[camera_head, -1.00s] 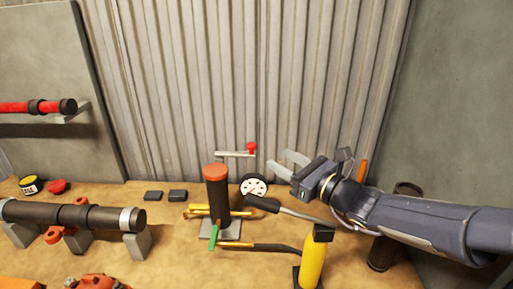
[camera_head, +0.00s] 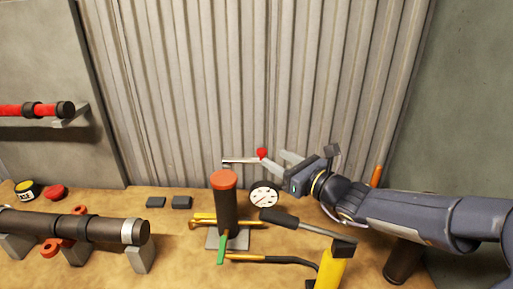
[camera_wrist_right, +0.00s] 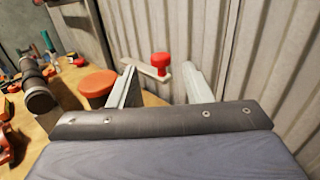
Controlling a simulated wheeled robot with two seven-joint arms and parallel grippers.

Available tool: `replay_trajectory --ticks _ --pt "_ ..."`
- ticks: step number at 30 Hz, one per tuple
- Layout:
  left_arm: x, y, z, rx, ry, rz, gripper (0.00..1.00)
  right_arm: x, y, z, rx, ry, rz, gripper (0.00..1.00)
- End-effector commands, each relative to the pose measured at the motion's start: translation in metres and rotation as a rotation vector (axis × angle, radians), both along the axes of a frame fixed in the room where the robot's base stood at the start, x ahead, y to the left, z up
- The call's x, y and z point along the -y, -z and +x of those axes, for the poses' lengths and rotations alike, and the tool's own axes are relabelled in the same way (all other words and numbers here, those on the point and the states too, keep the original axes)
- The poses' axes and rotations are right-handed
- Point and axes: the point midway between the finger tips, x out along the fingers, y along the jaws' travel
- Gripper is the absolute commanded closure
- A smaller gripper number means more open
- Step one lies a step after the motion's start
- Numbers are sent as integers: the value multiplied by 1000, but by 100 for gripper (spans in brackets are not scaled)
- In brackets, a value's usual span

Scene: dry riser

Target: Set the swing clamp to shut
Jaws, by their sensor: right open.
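The swing clamp is a pale metal arm (camera_head: 238,161) with a red knob (camera_head: 262,154) at its right end. It sits behind a dark upright cylinder with an orange-red top (camera_head: 224,180). My right gripper (camera_head: 275,164) is open, with its fingers at the knob's right side. In the right wrist view, the knob (camera_wrist_right: 161,60) and the clamp arm (camera_wrist_right: 146,68) appear between the two spread fingers (camera_wrist_right: 160,82). I cannot tell whether the fingers touch the knob. The clamp's base is hidden behind the cylinder. My left gripper is not in view.
A round white gauge (camera_head: 264,195) and a black-handled tool (camera_head: 283,219) lie just below my right gripper. A yellow bottle-like object (camera_head: 331,268) stands in front. A dark pipe on blocks (camera_head: 70,226) lies at left. A corrugated wall (camera_head: 240,80) rises close behind.

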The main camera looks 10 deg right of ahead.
Motion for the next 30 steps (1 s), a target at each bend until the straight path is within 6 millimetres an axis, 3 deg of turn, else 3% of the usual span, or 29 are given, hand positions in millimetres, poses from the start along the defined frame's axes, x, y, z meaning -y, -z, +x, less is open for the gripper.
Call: replay_trajectory --ticks 12,23,30 --pt "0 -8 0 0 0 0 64 -30 -1 54 0 -1 1 55" --pt "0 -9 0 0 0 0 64 -34 0 60 0 0 -1 55" --pt "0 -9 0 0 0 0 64 -33 0 60 0 0 -1 84"
